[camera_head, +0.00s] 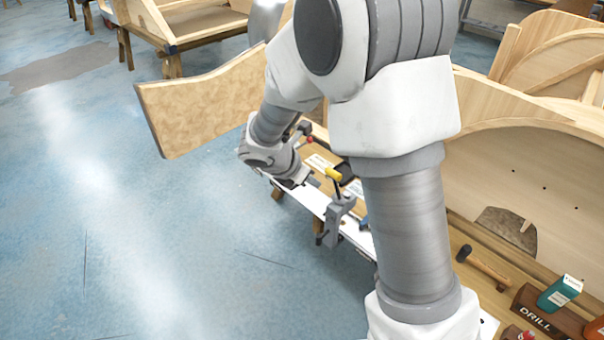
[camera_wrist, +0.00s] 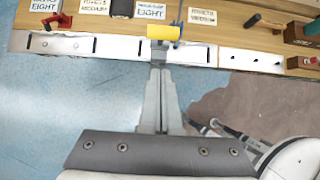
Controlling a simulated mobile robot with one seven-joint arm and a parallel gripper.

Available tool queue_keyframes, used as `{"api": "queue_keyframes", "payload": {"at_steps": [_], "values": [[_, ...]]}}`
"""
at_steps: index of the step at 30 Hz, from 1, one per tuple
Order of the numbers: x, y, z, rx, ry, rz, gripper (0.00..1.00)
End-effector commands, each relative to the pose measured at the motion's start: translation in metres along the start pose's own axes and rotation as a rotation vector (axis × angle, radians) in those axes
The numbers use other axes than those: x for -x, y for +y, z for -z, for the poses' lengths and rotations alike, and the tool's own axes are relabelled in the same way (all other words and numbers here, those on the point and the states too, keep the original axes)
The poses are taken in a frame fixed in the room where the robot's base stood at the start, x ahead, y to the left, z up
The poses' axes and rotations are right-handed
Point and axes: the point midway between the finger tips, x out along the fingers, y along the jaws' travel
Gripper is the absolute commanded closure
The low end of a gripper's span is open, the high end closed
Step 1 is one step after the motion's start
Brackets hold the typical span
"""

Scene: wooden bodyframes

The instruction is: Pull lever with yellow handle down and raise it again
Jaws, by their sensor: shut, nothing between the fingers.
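The yellow handle (camera_head: 333,174) tops a thin dark lever beside a grey bracket (camera_head: 338,215) on the bench edge. In the wrist view the yellow handle (camera_wrist: 163,32) lies crosswise just beyond my fingertips, near the middle top. My gripper (camera_wrist: 158,68) is shut and empty, its fingers pointing at the handle. Whether the fingertips touch the handle or are just short of it, I cannot tell.
The bench has a white front edge (camera_wrist: 75,46) and several label cards (camera_wrist: 203,16). A red-handled item (camera_wrist: 58,20) stands to the left. Blue floor is open in front.

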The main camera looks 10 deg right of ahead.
Motion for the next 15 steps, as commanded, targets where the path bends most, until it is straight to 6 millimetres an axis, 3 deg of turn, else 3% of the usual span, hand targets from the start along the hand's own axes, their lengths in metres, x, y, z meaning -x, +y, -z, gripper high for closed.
{"api": "queue_keyframes", "payload": {"at_steps": [6,15], "values": [[-0.023,0.0,-0.022,-0.003,0.0,0.001,1.0],[-0.03,0.001,-0.029,0.0,0.0,-0.001,1.0]]}}
